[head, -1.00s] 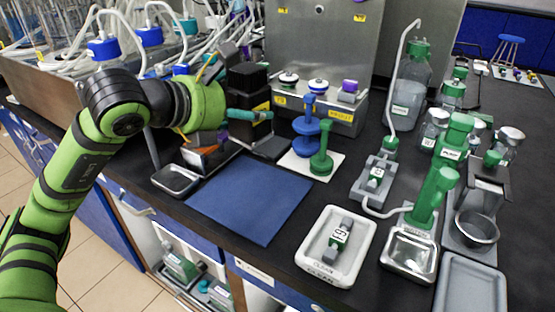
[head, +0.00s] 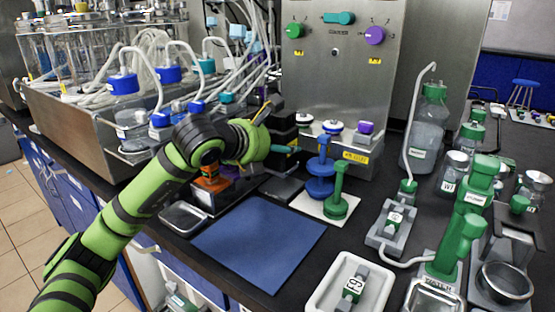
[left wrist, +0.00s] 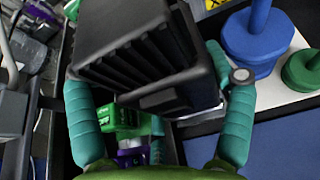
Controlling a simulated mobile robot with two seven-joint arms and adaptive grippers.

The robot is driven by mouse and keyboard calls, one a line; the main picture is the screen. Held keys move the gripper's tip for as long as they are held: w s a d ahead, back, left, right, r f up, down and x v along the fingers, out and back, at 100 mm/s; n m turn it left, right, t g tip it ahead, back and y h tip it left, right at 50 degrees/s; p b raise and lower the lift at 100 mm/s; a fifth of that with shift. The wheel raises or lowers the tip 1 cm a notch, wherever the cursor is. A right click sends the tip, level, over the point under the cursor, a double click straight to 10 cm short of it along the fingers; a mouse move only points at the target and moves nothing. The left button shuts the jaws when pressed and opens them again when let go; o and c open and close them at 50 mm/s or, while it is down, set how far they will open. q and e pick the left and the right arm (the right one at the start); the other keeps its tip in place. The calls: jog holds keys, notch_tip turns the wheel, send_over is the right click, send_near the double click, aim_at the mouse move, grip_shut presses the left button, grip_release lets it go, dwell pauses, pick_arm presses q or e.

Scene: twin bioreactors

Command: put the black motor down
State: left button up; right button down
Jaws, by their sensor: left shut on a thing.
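The black motor (left wrist: 145,55), a ribbed dark block, fills the upper middle of the left wrist view between two teal fingers. My left gripper (left wrist: 160,105) is shut on it, with one finger on each side. In the head view my left gripper (head: 284,149) is at the black motor (head: 282,118), left of the blue disc stand, and partly hides it. I cannot tell whether the motor's underside touches anything. My right gripper is not in view.
A blue mat (head: 260,238) lies clear in front. A blue disc stand (head: 320,178) and a green one (head: 337,198) are close on the right. A small grey tray (head: 184,218) lies left of the mat. Bottles with tubing (head: 122,85) crowd the back left.

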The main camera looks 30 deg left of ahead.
aim_at(277, 158)
pick_arm(q)
jog(key=shift+w+f, duration=0.1)
jog(key=shift+w, duration=0.55)
notch_tip(277, 158, down, 4)
jog(key=shift+r, duration=0.15)
jog(key=shift+f+b, duration=0.35)
jog(key=o, duration=1.6)
jog(key=shift+f, duration=0.15)
jog(key=shift+s, duration=0.1)
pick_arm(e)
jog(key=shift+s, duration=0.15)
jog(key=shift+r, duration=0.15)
